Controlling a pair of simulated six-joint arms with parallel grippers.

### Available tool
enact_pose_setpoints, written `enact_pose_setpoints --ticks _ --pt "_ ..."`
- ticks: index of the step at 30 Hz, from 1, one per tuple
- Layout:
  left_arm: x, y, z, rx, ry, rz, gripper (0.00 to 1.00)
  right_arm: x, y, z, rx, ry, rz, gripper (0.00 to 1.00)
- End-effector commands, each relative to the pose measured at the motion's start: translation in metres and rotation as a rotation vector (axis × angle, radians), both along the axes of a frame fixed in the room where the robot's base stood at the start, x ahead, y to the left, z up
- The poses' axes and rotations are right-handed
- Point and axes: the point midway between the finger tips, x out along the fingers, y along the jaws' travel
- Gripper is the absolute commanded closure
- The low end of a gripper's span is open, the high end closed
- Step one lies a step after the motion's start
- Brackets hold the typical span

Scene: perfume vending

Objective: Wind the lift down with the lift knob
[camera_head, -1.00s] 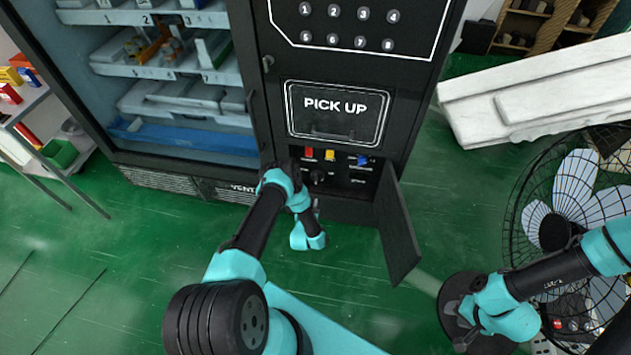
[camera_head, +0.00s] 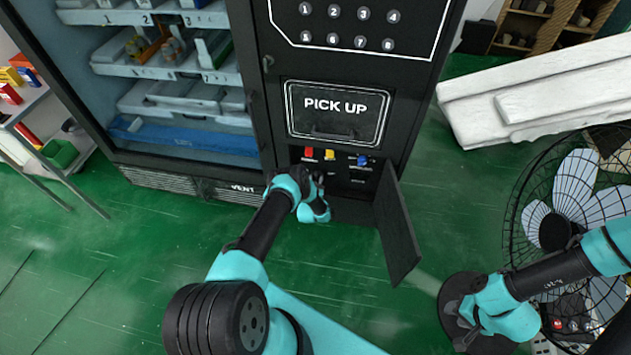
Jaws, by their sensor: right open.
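The black vending machine (camera_head: 262,118) has an open lower panel (camera_head: 347,178) below its PICK UP hatch (camera_head: 336,112). The panel shows a red switch (camera_head: 308,152), a yellow switch (camera_head: 329,154) and a blue knob (camera_head: 362,160). My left gripper (camera_head: 319,178) is at the panel's left part, below the red and yellow switches. It covers the place where a black knob sits, so the knob is hidden and its grip on it cannot be told. My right gripper (camera_head: 463,318) is open at the lower right, away from the panel.
The open panel door (camera_head: 397,226) stands out to the right of my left gripper. A caged fan (camera_head: 575,200) and a white slab (camera_head: 545,92) are at the right. Behind the glass are shelves and a blue bar (camera_head: 185,138). Green floor (camera_head: 130,255) is clear at the left.

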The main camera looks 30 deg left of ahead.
Motion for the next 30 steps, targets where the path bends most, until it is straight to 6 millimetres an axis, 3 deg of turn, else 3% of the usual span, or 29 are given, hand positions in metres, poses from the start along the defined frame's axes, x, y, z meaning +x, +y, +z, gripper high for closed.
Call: enact_pose_setpoints --ticks 7,19,30 --pt "0.0002 -0.0001 -0.0001 0.000 0.000 0.000 0.62 0.0000 0.0000 0.0000 0.000 0.000 0.000 0.57" --pt "0.0001 -0.0005 -0.0002 0.000 0.000 -0.001 1.00 0.0000 0.0000 0.0000 0.000 0.000 0.000 0.57" --pt "0.0001 -0.0009 -0.0004 -0.021 -0.006 -0.002 1.00 0.0000 0.0000 0.0000 0.000 0.000 0.000 0.57"
